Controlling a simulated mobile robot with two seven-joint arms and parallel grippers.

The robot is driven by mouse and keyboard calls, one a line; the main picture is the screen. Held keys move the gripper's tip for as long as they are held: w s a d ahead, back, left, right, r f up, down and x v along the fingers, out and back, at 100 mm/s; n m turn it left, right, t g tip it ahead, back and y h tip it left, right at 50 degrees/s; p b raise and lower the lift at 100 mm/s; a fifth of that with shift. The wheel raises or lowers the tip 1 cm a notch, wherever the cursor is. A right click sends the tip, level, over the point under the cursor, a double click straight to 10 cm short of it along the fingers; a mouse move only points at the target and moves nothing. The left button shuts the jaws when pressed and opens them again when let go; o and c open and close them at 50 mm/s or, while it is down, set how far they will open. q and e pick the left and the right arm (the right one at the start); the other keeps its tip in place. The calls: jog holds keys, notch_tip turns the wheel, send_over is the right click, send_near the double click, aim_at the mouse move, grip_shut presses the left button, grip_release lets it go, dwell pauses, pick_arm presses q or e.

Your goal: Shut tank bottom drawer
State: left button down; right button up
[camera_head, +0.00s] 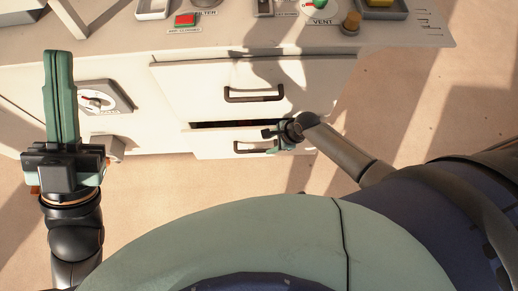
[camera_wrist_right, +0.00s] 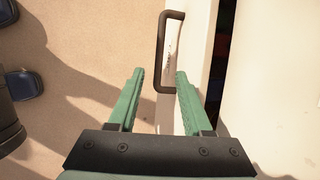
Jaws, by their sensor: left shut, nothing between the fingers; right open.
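The bottom drawer (camera_head: 205,144) of the white cabinet stands a little way out, with a dark gap above its front. Its dark handle (camera_head: 243,148) is partly hidden by my right gripper (camera_head: 270,137). In the right wrist view the handle (camera_wrist_right: 163,50) lies just beyond the open fingers of my right gripper (camera_wrist_right: 158,75), and the drawer's dark opening (camera_wrist_right: 217,60) shows to the right. I cannot tell whether the fingers touch the drawer front. My left gripper (camera_head: 60,60) is shut and empty, pointing up at the left, away from the drawer.
The upper drawer (camera_head: 200,85) is closed, with its own handle (camera_head: 253,97). A dial (camera_head: 97,102) is on the cabinet's left front. The worktop (camera_head: 240,30) above carries a red button (camera_head: 185,20) and a green VENT knob (camera_head: 320,4). The floor in front is clear.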

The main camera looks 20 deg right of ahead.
aim_at(257, 150)
jog(key=b+x, duration=0.6)
jog(key=x, duration=0.3)
jog(key=shift+f, duration=0.1)
jog(key=shift+w+a+f, duration=0.1)
jog(key=shift+a+f, duration=0.05)
jog(key=shift+f, duration=0.2)
pick_arm(q)
notch_tip(257, 150, down, 6)
jog(key=shift+s+d+f+n+h, duration=0.25)
jog(key=shift+d+n+h, duration=0.05)
jog(key=shift+d, duration=0.05)
jog(key=shift+g, duration=0.3)
pick_arm(e)
jog(key=shift+c, duration=0.2)
grip_shut()
